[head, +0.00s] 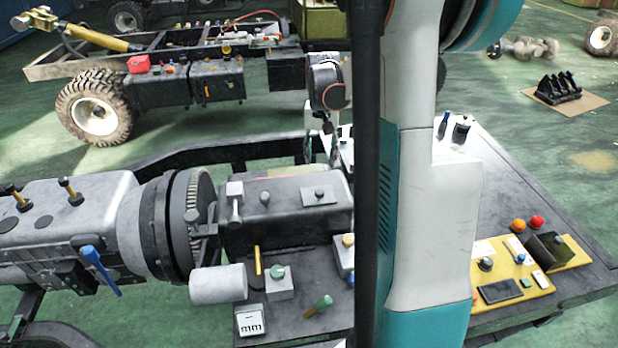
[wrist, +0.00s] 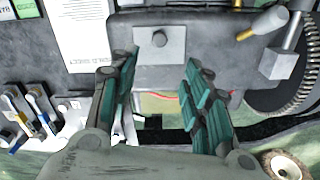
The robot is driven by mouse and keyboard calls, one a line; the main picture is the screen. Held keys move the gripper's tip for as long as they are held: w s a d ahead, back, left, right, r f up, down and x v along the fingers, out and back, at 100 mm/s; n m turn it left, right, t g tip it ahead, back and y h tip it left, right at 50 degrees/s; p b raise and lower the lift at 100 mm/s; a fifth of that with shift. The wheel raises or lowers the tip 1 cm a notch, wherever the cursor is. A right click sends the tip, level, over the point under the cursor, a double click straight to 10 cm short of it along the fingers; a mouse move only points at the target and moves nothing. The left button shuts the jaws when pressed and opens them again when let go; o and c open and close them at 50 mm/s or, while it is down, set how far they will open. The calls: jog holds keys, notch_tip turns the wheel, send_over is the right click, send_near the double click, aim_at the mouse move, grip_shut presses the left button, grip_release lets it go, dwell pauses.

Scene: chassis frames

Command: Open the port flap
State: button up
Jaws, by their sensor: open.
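A small light-grey plate with a round knob (wrist: 159,42) is on the dark block in the wrist view, and I take it for the port flap. It looks flat against the block. What seems the same plate shows in the head view (head: 319,195), on top of the dark block (head: 270,215). My gripper (wrist: 158,72) is open, its two teal-padded fingers spread on either side below the plate, with nothing between them. In the head view, my gripper (head: 330,145) is small and partly hidden at the block's far side.
A lever with a pale block (wrist: 278,62) stands right of the plate in the wrist view. A white sheet (wrist: 82,35) and several switches (wrist: 30,115) lie left. A yellow board (head: 530,270) with small parts lies right in the head view. My arm hides the middle.

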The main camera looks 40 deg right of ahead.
aim_at(320, 191)
notch_tip(320, 191, down, 14)
jog(key=b, duration=0.3)
jog(key=shift+r, duration=0.1)
jog(key=shift+s, duration=0.1)
grip_shut()
